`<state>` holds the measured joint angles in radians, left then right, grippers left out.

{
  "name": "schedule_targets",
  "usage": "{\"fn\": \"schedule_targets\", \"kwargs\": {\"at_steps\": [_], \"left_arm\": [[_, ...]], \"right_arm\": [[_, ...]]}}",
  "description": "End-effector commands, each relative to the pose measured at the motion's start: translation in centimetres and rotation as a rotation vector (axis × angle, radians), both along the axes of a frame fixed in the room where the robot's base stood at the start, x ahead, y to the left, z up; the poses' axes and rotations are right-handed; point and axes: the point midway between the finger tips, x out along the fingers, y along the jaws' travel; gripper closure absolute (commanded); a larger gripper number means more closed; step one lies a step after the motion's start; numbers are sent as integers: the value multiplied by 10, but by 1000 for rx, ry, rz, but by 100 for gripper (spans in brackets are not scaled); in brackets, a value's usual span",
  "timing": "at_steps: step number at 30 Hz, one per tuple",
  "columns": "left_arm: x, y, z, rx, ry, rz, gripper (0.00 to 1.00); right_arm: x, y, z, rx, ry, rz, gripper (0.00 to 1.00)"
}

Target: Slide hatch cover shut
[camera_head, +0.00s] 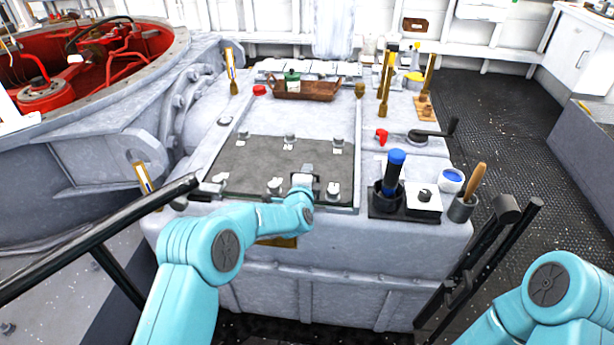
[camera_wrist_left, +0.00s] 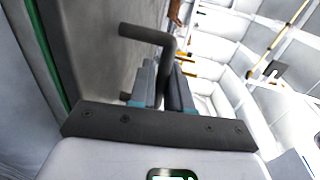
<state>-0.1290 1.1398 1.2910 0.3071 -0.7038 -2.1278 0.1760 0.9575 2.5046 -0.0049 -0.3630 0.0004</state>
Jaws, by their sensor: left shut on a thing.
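The hatch cover (camera_head: 258,160) is a dark grey plate with several bolt-like fittings, lying between two pale rails on top of the grey housing. My left gripper (camera_head: 305,180) is at the cover's front edge, right of its middle. In the left wrist view, my left gripper (camera_wrist_left: 165,85) is shut on a dark bent handle (camera_wrist_left: 155,38), whose rod passes between the fingers. The cover's dark face (camera_wrist_left: 95,40) fills the left of that view, with a green strip along one side. My right arm shows at the lower right of the head view, but its gripper is out of frame.
Black rails flank the housing.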

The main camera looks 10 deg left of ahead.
Motion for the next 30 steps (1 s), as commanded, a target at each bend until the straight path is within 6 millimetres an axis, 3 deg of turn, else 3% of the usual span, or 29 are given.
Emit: {"fn": "schedule_targets", "kwargs": {"at_steps": [8, 9, 10, 22, 30], "left_arm": [[-3, -2, -8, 0, 18, -4, 100], [-3, -2, -8, 0, 18, -4, 70], [-3, -2, -8, 0, 18, -4, 67], [-11, -1, -2, 0, 10, -3, 67], [-59, -1, 8, 2, 11, -5, 67]], "right_arm": [[0, 0, 0, 0, 0, 0, 57], [0, 0, 0, 0, 0, 0, 57], [0, 0, 0, 0, 0, 0, 57], [0, 0, 0, 0, 0, 0, 57], [0, 0, 1, 0, 0, 0, 57]]}}
